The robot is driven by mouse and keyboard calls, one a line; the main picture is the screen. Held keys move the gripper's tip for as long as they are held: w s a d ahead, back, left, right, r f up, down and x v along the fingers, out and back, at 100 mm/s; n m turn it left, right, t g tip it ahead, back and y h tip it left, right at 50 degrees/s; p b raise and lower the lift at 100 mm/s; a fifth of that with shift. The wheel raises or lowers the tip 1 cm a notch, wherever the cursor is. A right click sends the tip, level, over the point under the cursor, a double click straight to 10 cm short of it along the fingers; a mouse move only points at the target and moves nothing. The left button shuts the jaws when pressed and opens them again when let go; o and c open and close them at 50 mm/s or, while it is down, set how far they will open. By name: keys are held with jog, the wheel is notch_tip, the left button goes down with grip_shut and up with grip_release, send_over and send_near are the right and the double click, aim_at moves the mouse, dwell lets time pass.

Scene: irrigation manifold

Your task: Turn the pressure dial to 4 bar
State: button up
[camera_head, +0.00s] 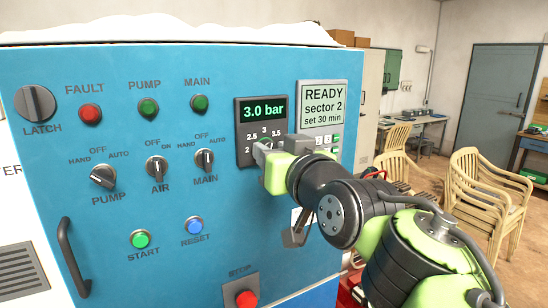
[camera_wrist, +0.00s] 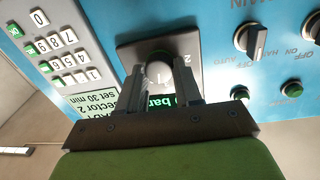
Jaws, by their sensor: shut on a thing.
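The pressure unit is a dark plate on the blue cabinet, with a green display (camera_head: 263,111) reading 3.0 bar. Below it, scale marks 2, 2.5, 3 and 3.5 show; the rest is hidden behind my gripper (camera_head: 264,148). In the wrist view the pressure dial (camera_wrist: 158,70), a rounded grey knob with a light face, sits between the two fingers of my gripper (camera_wrist: 159,88). The fingers are shut on it from both sides. In the head view the dial is mostly covered by the gripper, and its pointer cannot be read.
A controller screen (camera_head: 323,105) reading READY, sector 2, set 30 min is right of the dial, with a keypad (camera_wrist: 66,58). Left are the MAIN selector (camera_head: 205,160), AIR selector (camera_head: 157,168) and lamps. A red stop button (camera_head: 246,299) is below. Stacked chairs (camera_head: 490,190) stand right.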

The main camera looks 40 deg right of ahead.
jog(key=shift+d+m+y+b, duration=0.1)
jog(key=shift+m+y+b, duration=0.5)
jog(key=shift+m, duration=3)
jog(key=shift+d+m+y+b, duration=0.1)
jog(key=shift+m+y+b, duration=0.45)
jog(key=shift+m, duration=3.05)
jog(key=shift+h, duration=0.25)
jog(key=o, duration=1)
jog(key=shift+o, duration=0.2)
jog(key=shift+s+r+b, duration=0.1)
jog(key=shift+b, duration=0.2)
